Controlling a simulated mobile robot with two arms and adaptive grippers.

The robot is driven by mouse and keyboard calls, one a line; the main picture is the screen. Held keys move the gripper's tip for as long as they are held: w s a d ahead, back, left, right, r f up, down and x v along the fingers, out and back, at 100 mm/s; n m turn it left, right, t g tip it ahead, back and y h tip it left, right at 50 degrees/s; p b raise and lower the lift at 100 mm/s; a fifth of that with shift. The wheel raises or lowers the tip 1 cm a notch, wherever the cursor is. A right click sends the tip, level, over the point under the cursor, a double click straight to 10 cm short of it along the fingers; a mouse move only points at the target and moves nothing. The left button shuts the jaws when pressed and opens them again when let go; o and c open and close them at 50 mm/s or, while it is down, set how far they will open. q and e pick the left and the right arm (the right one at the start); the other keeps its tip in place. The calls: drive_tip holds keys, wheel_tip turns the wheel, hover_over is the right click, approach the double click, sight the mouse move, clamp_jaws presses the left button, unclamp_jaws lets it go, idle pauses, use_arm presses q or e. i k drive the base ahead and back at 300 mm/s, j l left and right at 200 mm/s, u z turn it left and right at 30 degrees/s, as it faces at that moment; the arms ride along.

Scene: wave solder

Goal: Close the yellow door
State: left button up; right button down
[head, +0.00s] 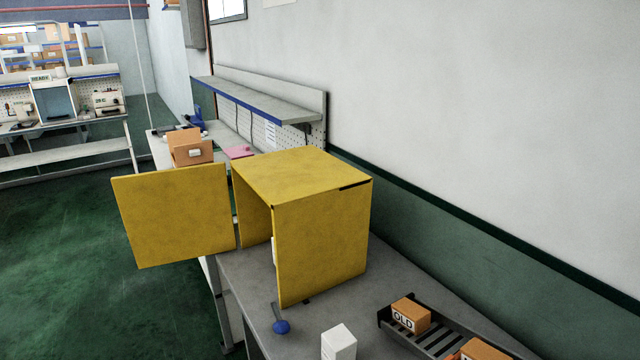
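The yellow door (177,215) is a flat square panel and stands wide open, swung out to the left of the yellow box-shaped cabinet (322,240). It reaches beyond the edge of the grey bench, over the green floor. The cabinet stands on the bench, and its opening faces left; only a strip of its inner wall shows. The inside is mostly hidden. Neither of my grippers is in view.
A cardboard box (190,148) stands behind. Green floor (70,270) at left is clear.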

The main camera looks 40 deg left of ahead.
sight(171, 215)
drive_tip(key=j+z, duration=0.1)
drive_tip(key=j, duration=0.4)
drive_tip(key=k+j, duration=0.1)
drive_tip(key=j, duration=0.35)
drive_tip(key=j+z, duration=0.15)
drive_tip(key=j, duration=0.35)
drive_tip(key=k+j+z, duration=0.1)
drive_tip(key=j, duration=0.35)
